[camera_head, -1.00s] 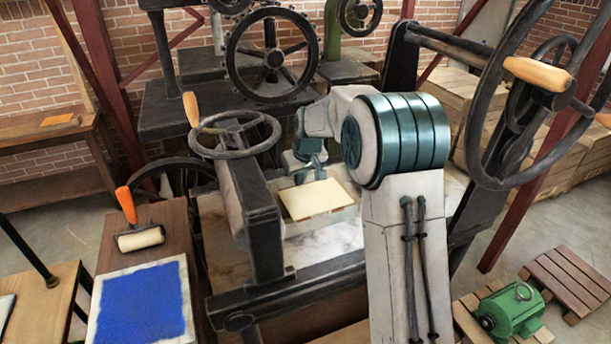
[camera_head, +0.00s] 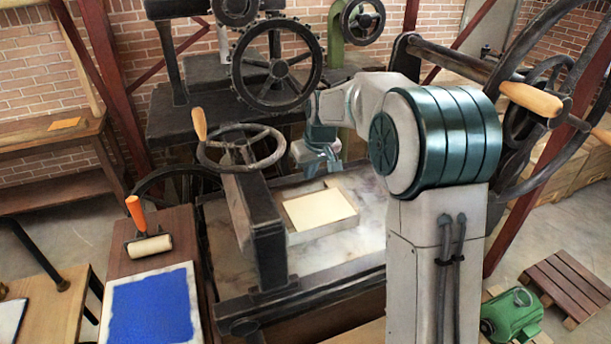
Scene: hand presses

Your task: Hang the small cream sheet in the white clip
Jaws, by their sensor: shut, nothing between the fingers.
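The small cream sheet (camera_head: 320,210) lies flat on a low pale block (camera_head: 325,234) on the bed of the black press. My gripper (camera_head: 332,170) is just beyond the sheet's far edge in the picture and looks a little above it. It is shut and empty. Its fingertips are small and partly merge with the pale bed behind them. I cannot make out a white clip in this view.
The press handwheel (camera_head: 240,145) and its black beam (camera_head: 252,215) stand close to the left of the sheet. A brayer (camera_head: 150,246) and a blue inked slab (camera_head: 150,308) lie on the wooden bench at left. The marble bed (camera_head: 330,262) around the block is clear.

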